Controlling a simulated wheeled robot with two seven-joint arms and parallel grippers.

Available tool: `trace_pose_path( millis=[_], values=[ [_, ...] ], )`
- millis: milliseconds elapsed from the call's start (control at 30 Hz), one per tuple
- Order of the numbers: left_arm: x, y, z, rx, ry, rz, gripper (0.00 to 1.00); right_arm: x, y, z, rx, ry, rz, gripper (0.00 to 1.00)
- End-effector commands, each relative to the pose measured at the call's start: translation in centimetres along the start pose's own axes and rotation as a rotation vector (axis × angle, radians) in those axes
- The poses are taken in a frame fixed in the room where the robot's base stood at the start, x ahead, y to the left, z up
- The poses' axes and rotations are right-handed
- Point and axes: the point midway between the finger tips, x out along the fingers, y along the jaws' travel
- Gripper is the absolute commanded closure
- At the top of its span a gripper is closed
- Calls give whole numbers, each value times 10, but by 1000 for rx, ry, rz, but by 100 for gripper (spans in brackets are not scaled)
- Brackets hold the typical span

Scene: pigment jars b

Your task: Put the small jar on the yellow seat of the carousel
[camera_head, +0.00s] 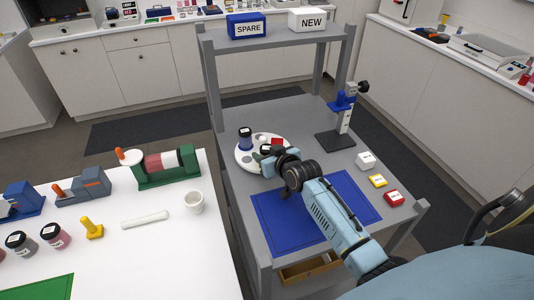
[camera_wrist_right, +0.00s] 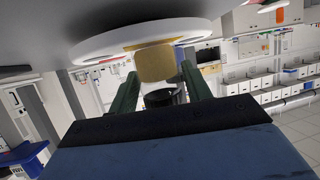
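The carousel (camera_head: 243,161) is a round white disc on the grey cart, also at the top of the right wrist view (camera_wrist_right: 95,48). A small ochre jar (camera_wrist_right: 157,66) with a black cap (camera_wrist_right: 160,97) appears to stand on its yellow seat (camera_wrist_right: 150,44), of which only a sliver shows. My right gripper (camera_wrist_right: 158,72) has its green fingers either side of the jar, with what look like narrow gaps. In the head view my right gripper (camera_head: 268,160) reaches over the carousel's right side and hides most of this jar. My left gripper is out of view.
A blue-labelled jar (camera_head: 245,139) and a red item (camera_head: 277,142) are on or beside the carousel. A stand (camera_head: 345,115) rises behind right. A blue mat (camera_head: 285,222) lies in front. White, yellow and red blocks (camera_head: 378,181) sit right. A white table (camera_head: 150,255) is left.

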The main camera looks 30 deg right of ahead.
Motion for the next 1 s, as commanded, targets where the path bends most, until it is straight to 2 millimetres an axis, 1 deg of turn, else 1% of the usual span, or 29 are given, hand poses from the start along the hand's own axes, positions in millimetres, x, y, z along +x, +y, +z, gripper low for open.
trace_pose_path(
  millis=[33, 100, 367, 467, 567, 667, 1000],
  values=[
    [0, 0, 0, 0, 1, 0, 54, 0, 0, 0, 0, 1, 0, 45],
    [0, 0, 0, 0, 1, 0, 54, 0, 0, -1, 0, 1, 0, 39],
    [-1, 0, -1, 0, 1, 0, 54, 0, 0, -2, 0, 1, 0, 39],
    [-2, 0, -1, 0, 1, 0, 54, -4, 0, -3, 0, 1, 0, 39],
    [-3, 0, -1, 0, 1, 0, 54, -14, 0, -2, 0, 0, 0, 39],
    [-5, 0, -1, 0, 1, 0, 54, -29, 0, -3, 0, 1, 0, 39],
    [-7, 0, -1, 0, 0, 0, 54, -92, 0, -3, -2, 0, 0, 39]
  ],
)
